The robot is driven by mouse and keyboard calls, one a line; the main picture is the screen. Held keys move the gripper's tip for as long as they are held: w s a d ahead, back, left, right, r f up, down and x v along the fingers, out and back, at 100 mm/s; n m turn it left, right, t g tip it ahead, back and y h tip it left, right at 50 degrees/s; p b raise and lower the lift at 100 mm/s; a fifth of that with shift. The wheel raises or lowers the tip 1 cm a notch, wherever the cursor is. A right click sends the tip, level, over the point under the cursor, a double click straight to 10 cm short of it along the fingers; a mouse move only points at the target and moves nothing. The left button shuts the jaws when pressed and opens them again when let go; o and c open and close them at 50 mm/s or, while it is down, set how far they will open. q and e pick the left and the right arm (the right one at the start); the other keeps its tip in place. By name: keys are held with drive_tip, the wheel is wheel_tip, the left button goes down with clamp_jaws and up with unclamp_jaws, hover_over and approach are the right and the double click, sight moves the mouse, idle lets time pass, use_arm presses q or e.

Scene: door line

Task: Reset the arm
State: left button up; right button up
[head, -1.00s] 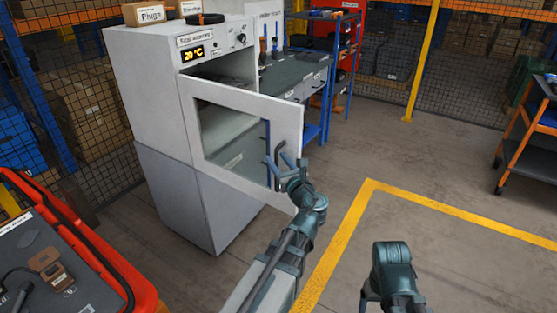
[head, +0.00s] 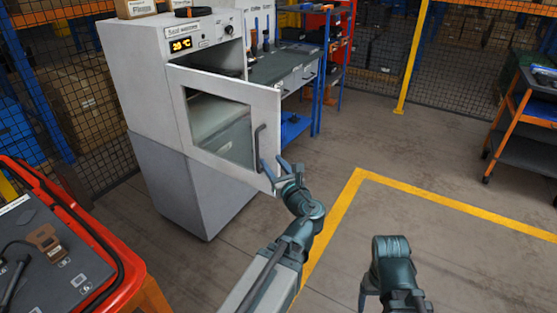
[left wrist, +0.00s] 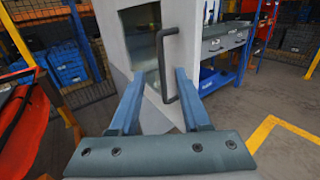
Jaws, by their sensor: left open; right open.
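The grey oven-like cabinet (head: 145,75) stands at the left with its windowed door (head: 272,110) part open. The door's dark upright handle (head: 260,147) is near its free edge. My left gripper (head: 272,166) is open and empty, just in front of the handle's lower end. In the left wrist view the handle (left wrist: 161,65) shows beyond and between the two spread blue fingers (left wrist: 158,85); it appears clear of them. My right gripper (head: 366,297) is open, low at the bottom of the head view and largely hidden by its own wrist.
A red-rimmed cart (head: 110,265) is at the lower left. A workbench with drawers (head: 290,68) and a blue shelf stand behind the door. An orange-framed cart (head: 515,120) is at the right. The floor inside the yellow line (head: 455,205) is clear.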

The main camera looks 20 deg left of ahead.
use_arm(q)
drive_tip(key=s+d+f+n+g+h+p, duration=0.5)
drive_tip(key=s+d+n, duration=0.3)
drive_tip(key=d+n, duration=0.3)
drive_tip(key=s+d+f+n+g+h+p, duration=0.5)
drive_tip(key=s+d+n, duration=0.4)
drive_tip(key=d, duration=0.5)
drive_tip(key=f+n+g+h, duration=0.1)
drive_tip(key=n+g+h, duration=0.1)
drive_tip(key=shift+s+f+n, duration=0.25)
drive_tip(key=shift+f+n, duration=0.05)
drive_tip(key=shift+a, duration=0.15)
